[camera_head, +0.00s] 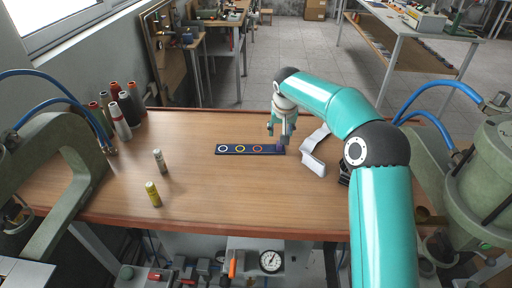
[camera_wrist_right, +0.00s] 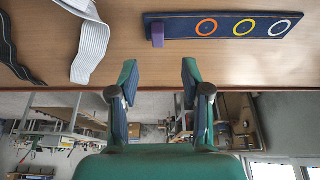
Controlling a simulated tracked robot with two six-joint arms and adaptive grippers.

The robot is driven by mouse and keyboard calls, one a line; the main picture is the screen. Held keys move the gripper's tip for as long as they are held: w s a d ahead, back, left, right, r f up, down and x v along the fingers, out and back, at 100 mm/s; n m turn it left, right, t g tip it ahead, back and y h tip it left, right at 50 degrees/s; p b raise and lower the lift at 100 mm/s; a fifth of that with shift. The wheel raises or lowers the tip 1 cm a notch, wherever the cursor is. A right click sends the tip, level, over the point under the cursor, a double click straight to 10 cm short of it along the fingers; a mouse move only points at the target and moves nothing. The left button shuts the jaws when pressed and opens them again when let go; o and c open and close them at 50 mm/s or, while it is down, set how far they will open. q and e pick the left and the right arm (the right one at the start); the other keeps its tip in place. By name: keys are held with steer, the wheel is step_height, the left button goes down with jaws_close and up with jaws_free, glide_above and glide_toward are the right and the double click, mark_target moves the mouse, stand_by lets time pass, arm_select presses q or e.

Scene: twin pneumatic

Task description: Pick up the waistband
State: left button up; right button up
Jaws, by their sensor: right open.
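A pale ribbed band, the waistband (camera_head: 313,160), lies folded on the wooden table, to the right of the dark board. In the right wrist view the waistband (camera_wrist_right: 90,42) is grey-white with ribs, at upper left. My right gripper (camera_head: 279,138) is above the right end of the board, to the left of the band and apart from it. In the wrist view the right gripper (camera_wrist_right: 157,82) has its fingers spread, with nothing between them. My left gripper is not in view.
The dark board (camera_head: 230,149) carries coloured rings; a small purple block (camera_wrist_right: 157,34) is at its end. A black striped strip (camera_wrist_right: 10,50) lies beyond the band. Two small spools (camera_head: 153,194) and several thread cones (camera_head: 120,120) stand at left. Green machines flank the table (camera_head: 210,195).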

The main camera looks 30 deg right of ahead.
mark_target(279, 153)
steer(key=x, duration=0.3)
steer(key=shift+d+f, duration=0.1)
steer(key=shift+f, duration=0.3)
steer(key=p+x, duration=0.2)
steer(key=x, duration=0.2)
steer(key=shift+d+f, duration=0.15)
steer(key=shift+f, duration=0.2)
steer(key=shift+w+f, duration=0.1)
steer(key=shift+f, duration=0.1)
jaws_close()
